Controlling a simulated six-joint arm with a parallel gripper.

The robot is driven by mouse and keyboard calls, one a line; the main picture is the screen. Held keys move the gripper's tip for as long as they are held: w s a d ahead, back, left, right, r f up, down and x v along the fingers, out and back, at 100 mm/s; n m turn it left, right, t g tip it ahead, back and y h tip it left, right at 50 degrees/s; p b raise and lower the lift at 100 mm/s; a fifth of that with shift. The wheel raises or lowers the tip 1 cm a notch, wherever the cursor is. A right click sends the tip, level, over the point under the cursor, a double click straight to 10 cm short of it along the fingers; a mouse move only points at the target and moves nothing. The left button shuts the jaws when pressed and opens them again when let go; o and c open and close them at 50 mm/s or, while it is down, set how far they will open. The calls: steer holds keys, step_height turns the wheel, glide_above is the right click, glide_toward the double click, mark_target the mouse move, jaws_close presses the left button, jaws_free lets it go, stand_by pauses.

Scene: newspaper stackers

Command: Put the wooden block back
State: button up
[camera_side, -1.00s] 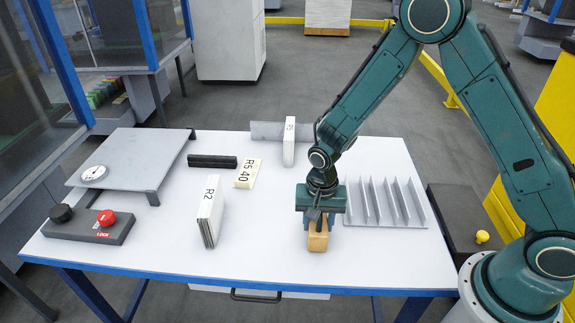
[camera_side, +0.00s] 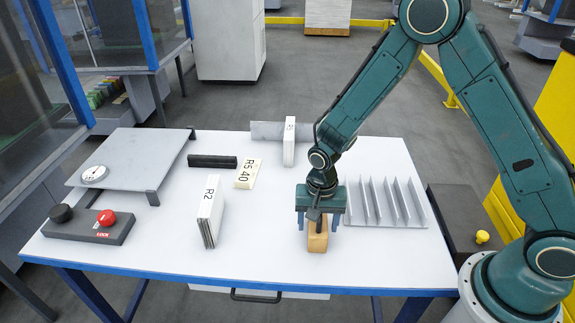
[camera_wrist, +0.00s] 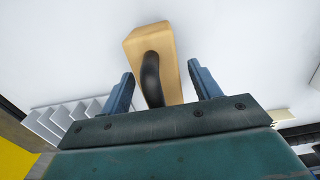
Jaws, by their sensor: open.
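The wooden block (camera_side: 317,240) stands on the white table near its front edge, right of the middle. In the wrist view the wooden block (camera_wrist: 168,48) shows a dark curved handle on it. My gripper (camera_side: 318,222) is low over the block, with its jaws open. In the wrist view the fingers of my gripper (camera_wrist: 163,88) stand on either side of the block, with a gap at each side. The block's lower part and its contact with the table are partly hidden in the wrist view.
A grey finned rack (camera_side: 388,205) is just right of my gripper. A white R2 stack (camera_side: 210,215) stands to the left, with an R5 40 card (camera_side: 247,174) and black bar (camera_side: 212,161) behind. A white upright piece (camera_side: 289,142) stands at the back. The front middle of the table is clear.

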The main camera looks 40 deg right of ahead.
step_height(320, 180, up, 12)
steer(key=shift+f, duration=0.25)
steer(key=shift+r, duration=0.3)
stand_by(0.7)
steer(key=shift+s+d+r, duration=0.15)
steer(key=shift+r, duration=0.4)
steer(key=s+d+r+n+t, duration=0.35)
steer(key=s+r, duration=0.45)
steer(key=r, duration=0.4)
steer(key=s+d+r+n+t, duration=0.1)
steer(key=s+d+r+n, duration=0.1)
steer(key=s, duration=0.4)
steer(key=s+d+r+n+t, duration=0.1)
steer(key=s+d+r+n, duration=0.1)
steer(key=s, duration=0.4)
steer(key=shift+s+d+r+n, duration=0.2)
steer(key=shift+s+r+n, duration=0.2)
steer(key=shift+r+n, duration=0.4)
